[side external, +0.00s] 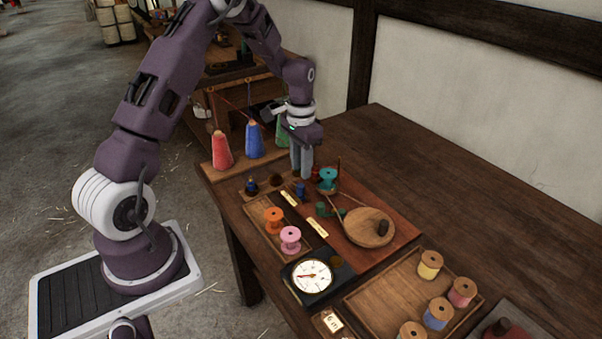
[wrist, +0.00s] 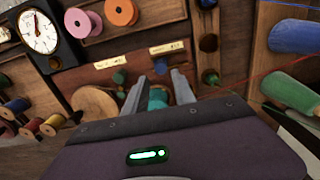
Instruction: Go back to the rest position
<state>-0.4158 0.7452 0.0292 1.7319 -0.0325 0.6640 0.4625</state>
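My gripper (side external: 301,172) hangs over the left back part of the work board, fingers pointing down. In the wrist view its two grey fingers (wrist: 158,88) stand apart, with nothing seen gripped. A teal spool (side external: 327,178) stands on the board just right of the fingers in the side view. It shows beyond and between the fingers in the wrist view (wrist: 158,98), apart from them as far as I can tell. The arm is bent out over the table.
Red (side external: 222,152), blue (side external: 254,140) and green cones stand at the table's left back edge, with thin threads rising from them. Orange and pink spools sit in a tray near a dial gauge (side external: 312,276). A round wooden disc (side external: 362,230) lies right. The table's back right is clear.

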